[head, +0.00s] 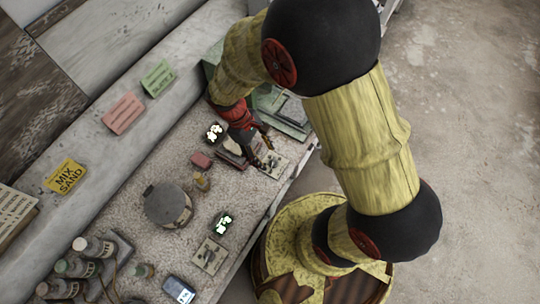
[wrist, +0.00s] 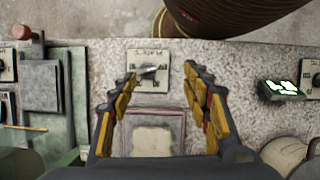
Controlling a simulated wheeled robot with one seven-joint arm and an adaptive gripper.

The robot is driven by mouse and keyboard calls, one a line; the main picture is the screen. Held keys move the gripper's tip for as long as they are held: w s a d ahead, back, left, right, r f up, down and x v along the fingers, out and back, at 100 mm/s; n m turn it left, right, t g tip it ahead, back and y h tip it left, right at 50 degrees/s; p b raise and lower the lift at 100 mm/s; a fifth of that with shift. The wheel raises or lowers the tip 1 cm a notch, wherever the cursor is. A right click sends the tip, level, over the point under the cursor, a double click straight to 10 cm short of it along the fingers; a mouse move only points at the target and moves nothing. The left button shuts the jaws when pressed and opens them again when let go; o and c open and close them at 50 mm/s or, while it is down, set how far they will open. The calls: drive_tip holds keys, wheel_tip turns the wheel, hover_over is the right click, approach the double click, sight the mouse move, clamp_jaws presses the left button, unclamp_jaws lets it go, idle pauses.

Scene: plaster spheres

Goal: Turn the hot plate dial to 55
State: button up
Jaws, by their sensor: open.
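A square framed plate (wrist: 153,135), which looks like the hot plate, lies behind the dial, partly hidden by my gripper. My gripper (wrist: 160,72) is open, with one finger on each side of the dial; I cannot tell whether they touch it. My gripper (head: 263,152) points down there.
A grey-green device (wrist: 66,88) stands left of the dial in the wrist view. A lit display (wrist: 282,88) and another dial plate (wrist: 312,76) are to the right. A round pot (head: 168,204) and several bottles (head: 92,246) stand farther along the bench.

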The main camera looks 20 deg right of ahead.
sight(270, 162)
drive_tip(key=d+f, duration=0.1)
drive_tip(key=f, duration=0.1)
drive_tip(key=d+f+n+b, duration=0.1)
drive_tip(key=f, duration=0.2)
drive_tip(key=w+d+f+n, duration=0.1)
drive_tip(key=f, duration=0.1)
drive_tip(key=shift+f+t+h, duration=0.3)
drive_tip(key=shift+f, duration=0.1)
drive_tip(key=shift+c, duration=1.3)
drive_tip(key=c, duration=0.8)
drive_tip(key=shift+c, duration=0.3)
